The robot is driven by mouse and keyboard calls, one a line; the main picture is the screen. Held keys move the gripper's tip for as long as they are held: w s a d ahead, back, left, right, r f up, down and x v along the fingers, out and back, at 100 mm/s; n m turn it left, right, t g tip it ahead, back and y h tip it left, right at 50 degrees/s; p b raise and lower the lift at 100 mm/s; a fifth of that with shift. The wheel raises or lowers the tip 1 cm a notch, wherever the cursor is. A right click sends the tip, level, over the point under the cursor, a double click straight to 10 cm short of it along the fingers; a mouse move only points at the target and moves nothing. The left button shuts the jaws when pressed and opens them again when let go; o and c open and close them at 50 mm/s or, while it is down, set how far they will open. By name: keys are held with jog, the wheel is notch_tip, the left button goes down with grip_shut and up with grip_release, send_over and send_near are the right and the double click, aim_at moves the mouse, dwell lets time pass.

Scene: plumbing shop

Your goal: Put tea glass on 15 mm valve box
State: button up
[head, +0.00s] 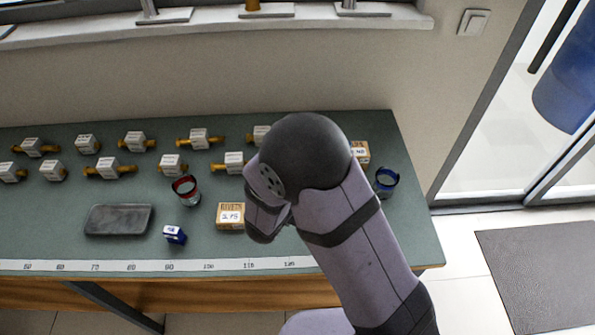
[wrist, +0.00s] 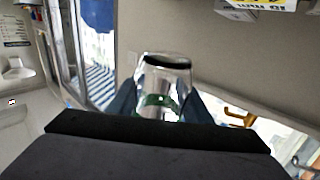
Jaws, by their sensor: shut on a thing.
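In the wrist view, a clear tea glass (wrist: 165,78) with a green band and a dark ring at its upper end is between the two bluish fingers of my gripper (wrist: 158,104), which is shut on it. In the head view, my arm hides the gripper and this glass. Several white boxes with brass-coloured valve ends, such as this one (head: 199,138), stand in rows at the back of the green bench. Their labels are too small to read, so I cannot tell which is the 15 mm valve box.
A ruler strip (head: 150,266) runs along the front. The front right is clear.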

jog(key=w+a+r+m+g+h, duration=0.2)
jog(key=w+a+r+h, duration=0.1)
jog(key=w+a+r, duration=0.25)
notch_tip(320, 180, down, 7)
jog(key=p, duration=0.1)
jog(key=shift+w+d+p, duration=0.3)
jog(key=shift+w+d, duration=0.05)
jog(key=shift+w, duration=0.05)
jog(key=shift+f, duration=0.2)
jog(key=shift+f+p, duration=0.6)
jog(key=shift+f, duration=1.4)
jog(key=shift+f, duration=0.15)
jog(key=o, duration=1.1)
